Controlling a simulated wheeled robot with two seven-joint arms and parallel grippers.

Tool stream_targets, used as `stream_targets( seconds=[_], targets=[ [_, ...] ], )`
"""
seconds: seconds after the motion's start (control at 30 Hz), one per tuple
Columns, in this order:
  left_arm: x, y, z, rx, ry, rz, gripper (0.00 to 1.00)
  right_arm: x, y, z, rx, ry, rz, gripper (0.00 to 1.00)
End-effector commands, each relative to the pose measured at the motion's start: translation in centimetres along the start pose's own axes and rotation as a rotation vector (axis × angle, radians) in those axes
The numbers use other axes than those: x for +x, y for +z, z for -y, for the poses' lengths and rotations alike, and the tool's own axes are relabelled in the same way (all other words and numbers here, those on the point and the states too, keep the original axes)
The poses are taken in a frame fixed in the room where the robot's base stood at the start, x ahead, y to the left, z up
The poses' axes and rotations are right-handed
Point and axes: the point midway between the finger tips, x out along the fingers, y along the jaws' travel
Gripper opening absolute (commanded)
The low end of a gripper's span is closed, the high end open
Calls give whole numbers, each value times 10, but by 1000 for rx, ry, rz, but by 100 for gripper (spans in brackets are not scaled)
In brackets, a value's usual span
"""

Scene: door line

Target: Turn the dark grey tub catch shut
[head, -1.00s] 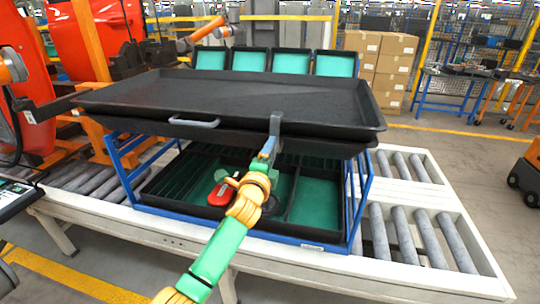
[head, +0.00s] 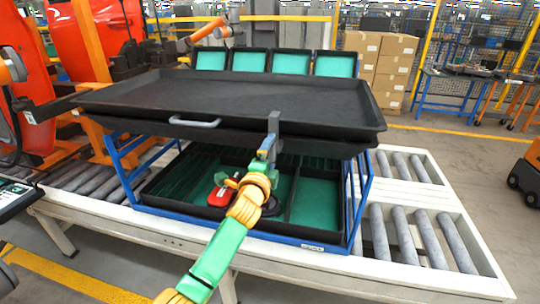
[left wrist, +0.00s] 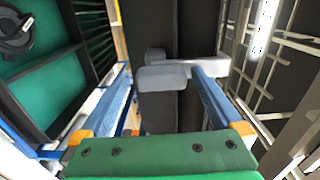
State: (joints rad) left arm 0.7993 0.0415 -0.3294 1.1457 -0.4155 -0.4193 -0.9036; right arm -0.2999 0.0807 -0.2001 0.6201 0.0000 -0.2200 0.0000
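The dark grey tub (head: 230,97) is a wide, shallow black tray on top of a blue frame. Its catch (head: 274,124) is a small grey piece at the tub's front edge, right of the middle. My left gripper (head: 268,146) is at the catch, just below its top. In the left wrist view the catch (left wrist: 165,78) is a grey block in front of a dark seam. The two blue fingers of my left gripper (left wrist: 160,85) stand apart on either side of it. The right-hand finger reaches the block; I cannot tell if it touches. My right gripper is not in view.
A lower green-lined tray (head: 318,203) in the blue frame (head: 358,205) holds a red object (head: 219,195). A grey handle (head: 194,123) sits on the tub's front, left of the catch. Roller conveyors (head: 405,232) flank the frame.

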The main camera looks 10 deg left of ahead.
Motion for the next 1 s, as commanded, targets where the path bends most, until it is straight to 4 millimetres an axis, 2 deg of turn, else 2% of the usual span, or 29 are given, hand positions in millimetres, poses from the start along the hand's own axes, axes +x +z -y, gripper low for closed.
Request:
stream_targets(
  seconds=[0.17, 0.63, 1.0],
  targets=[
    [-5, 0, 1, 2, -2, 1, 100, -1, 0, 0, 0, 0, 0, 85],
    [-66, 0, -1, 0, 0, 0, 100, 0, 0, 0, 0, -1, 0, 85],
    [-71, 0, -3, -4, 7, 0, 100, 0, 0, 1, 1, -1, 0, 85]
  ],
)
